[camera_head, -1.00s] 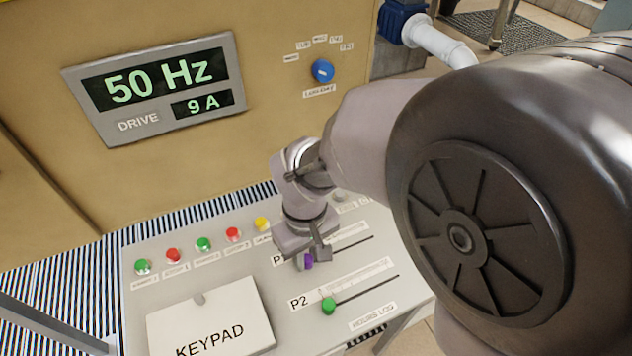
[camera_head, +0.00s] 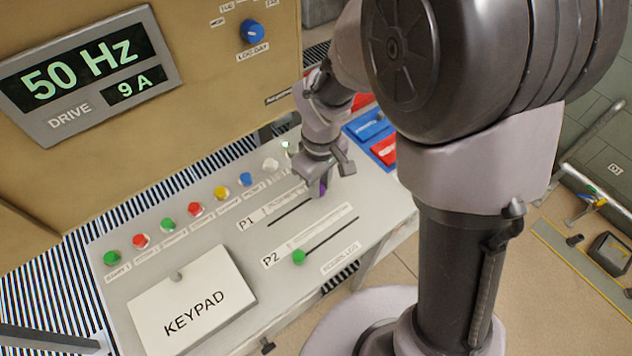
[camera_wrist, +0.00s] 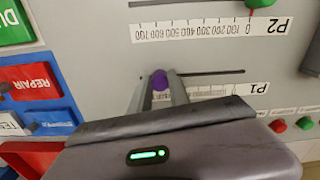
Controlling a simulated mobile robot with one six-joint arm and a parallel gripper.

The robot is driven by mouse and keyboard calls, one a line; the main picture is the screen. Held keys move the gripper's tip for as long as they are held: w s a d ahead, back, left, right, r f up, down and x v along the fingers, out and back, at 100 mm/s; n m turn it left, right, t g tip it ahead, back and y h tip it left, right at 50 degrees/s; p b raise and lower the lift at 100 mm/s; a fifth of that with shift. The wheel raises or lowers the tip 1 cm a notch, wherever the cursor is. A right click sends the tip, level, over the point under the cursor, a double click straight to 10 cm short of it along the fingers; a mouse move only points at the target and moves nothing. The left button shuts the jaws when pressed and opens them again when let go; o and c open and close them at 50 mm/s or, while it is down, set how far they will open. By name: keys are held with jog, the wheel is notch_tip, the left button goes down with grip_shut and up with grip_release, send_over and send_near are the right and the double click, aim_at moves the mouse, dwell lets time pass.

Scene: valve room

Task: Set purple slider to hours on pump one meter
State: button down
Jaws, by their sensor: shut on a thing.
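The purple slider (camera_head: 322,188) is on the P1 track (camera_head: 288,213) of the grey panel, well along from the P1 label (camera_head: 246,224). My gripper (camera_head: 324,184) is down at the panel and shut on it. In the wrist view the purple slider (camera_wrist: 160,80) sits between my two fingers (camera_wrist: 160,92), with bare track running right toward the upside-down P1 label (camera_wrist: 252,88). My gripper hides part of the P1 scale, so its reading cannot be told. The display shows 50 Hz and 9 A (camera_head: 90,75).
The P2 track's green knob (camera_head: 299,257) is near its P2 label. A keypad cover (camera_head: 192,310) and a row of coloured buttons (camera_head: 194,209) lie left. Blue and red tiles (camera_head: 372,130) lie beyond my gripper. A blue dial (camera_head: 252,31) is on the cabinet. The HOURS LOG label (camera_head: 341,257) is below P2.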

jog(key=c, duration=1.2)
grip_release()
notch_tip(320, 180, up, 17)
jog(key=p, duration=0.6)
jog(key=shift+r+p, duration=0.2)
jog(key=shift+p, duration=0.2)
jog(key=s+d+m+t+y+b, duration=0.1)
jog(key=s+d+m+t+b, duration=0.1)
jog(key=s+m, duration=0.4)
jog(key=s+d+r+m+t+y+b, duration=0.1)
jog(key=s+d+m+t+b, duration=0.2)
jog(key=s+m+b, duration=0.3)
jog(key=shift+s+d+t, duration=0.25)
jog(key=shift+s+t, duration=0.15)
jog(key=shift+s, duration=0.45)
